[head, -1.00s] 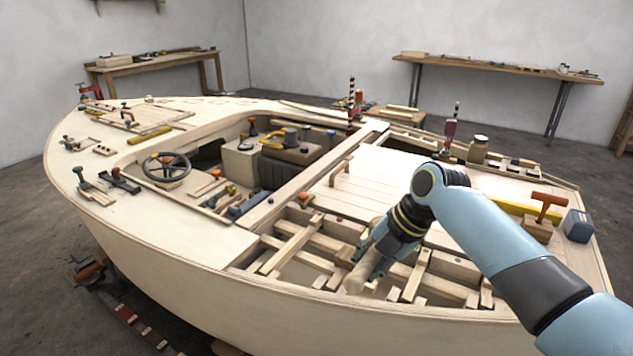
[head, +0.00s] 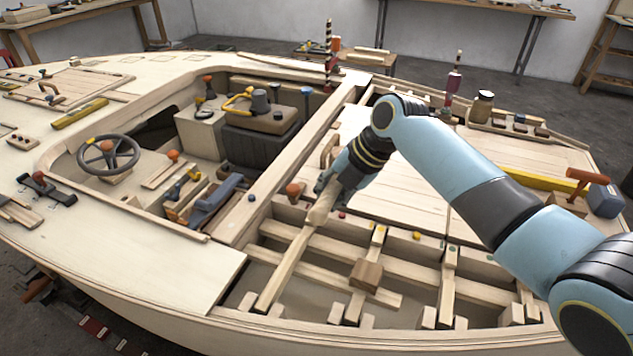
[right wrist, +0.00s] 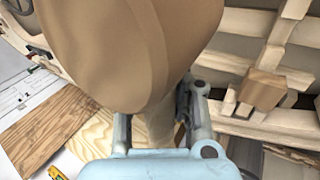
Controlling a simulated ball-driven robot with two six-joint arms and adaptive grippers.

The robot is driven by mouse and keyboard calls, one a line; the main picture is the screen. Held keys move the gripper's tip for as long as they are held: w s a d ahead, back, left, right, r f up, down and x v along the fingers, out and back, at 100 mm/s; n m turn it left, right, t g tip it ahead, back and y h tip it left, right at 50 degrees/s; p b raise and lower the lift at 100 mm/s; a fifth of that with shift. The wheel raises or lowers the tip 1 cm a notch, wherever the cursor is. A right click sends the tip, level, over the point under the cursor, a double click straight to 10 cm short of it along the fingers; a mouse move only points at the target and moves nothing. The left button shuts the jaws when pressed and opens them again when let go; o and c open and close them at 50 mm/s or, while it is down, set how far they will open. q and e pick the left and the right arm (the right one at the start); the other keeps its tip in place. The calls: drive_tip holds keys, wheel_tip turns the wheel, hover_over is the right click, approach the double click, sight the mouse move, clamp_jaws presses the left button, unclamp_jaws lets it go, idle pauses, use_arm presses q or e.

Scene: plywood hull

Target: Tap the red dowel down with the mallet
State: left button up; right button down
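My right gripper (head: 338,183) is shut on the pale wooden mallet (head: 322,204), which points down over the open framing of the hull. In the right wrist view, the mallet's rounded wooden body (right wrist: 135,50) fills the upper middle, and its narrower part passes between my right gripper's fingers (right wrist: 158,125). A small red dowel top (head: 342,214) shows just right of the mallet, at the edge of the deck beside the framing. The mallet appears apart from it, though depth is hard to judge. My left gripper is out of view.
A brown block (head: 366,274) rests on the beams. An orange-topped knob (head: 294,189) stands left of the mallet. A steering wheel (head: 108,153) is at the left.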

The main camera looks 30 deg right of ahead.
wheel_tip(320, 180, down, 5)
drive_tip(key=b, duration=0.4)
drive_tip(key=shift+w+f+b, duration=0.15)
drive_tip(key=shift+f+b, duration=0.05)
drive_tip(key=shift+b, duration=0.1)
wheel_tip(320, 180, down, 6)
drive_tip(key=b, duration=0.4)
drive_tip(key=shift+r, duration=0.2)
drive_tip(key=shift+r+p, duration=0.3)
drive_tip(key=shift+r, duration=0.25)
wheel_tip(320, 180, up, 5)
drive_tip(key=p, duration=0.4)
drive_tip(key=shift+f, duration=0.15)
